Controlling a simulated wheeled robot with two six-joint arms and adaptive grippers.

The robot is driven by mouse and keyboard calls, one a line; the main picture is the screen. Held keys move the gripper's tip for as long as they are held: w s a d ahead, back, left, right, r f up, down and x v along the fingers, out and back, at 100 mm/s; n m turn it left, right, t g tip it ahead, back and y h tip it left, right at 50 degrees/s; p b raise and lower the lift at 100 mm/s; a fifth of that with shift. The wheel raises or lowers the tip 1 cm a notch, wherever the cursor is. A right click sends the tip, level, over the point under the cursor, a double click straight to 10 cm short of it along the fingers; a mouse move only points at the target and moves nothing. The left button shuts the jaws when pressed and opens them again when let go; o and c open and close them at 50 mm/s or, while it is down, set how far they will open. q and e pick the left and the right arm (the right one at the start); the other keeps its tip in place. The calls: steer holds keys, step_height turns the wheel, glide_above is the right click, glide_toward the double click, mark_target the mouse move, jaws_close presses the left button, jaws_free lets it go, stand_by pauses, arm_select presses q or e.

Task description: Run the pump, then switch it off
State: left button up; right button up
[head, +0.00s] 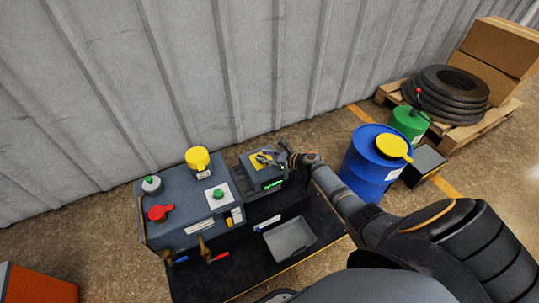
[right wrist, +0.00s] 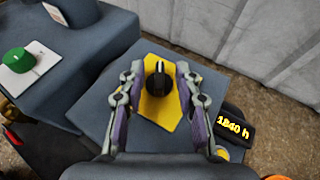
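The pump's grey control box (head: 248,176) stands at the right end of the bench in the head view, with green lit marks on its front. On its top in the right wrist view is a black rotary knob (right wrist: 157,82) on a yellow plate (right wrist: 157,112). The knob has a pale pointer line near its upper end. My right gripper (head: 266,158) is above this box. In the right wrist view its fingers (right wrist: 157,72) are apart, one on each side of the knob, with gaps showing. My left gripper is not in view.
Left of the box, a larger grey unit (head: 185,215) carries a yellow cap (head: 198,158), a red handle (head: 160,212) and a green button (head: 218,193). A grey tray (head: 290,238) lies in front. A blue drum (head: 368,165) stands right. A display (right wrist: 233,127) reads about 1240 h.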

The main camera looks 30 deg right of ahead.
steer(key=v, duration=1.1)
steer(key=shift+s+d+r, duration=0.2)
steer(key=shift+s+r, duration=0.05)
steer(key=shift+r, duration=0.05)
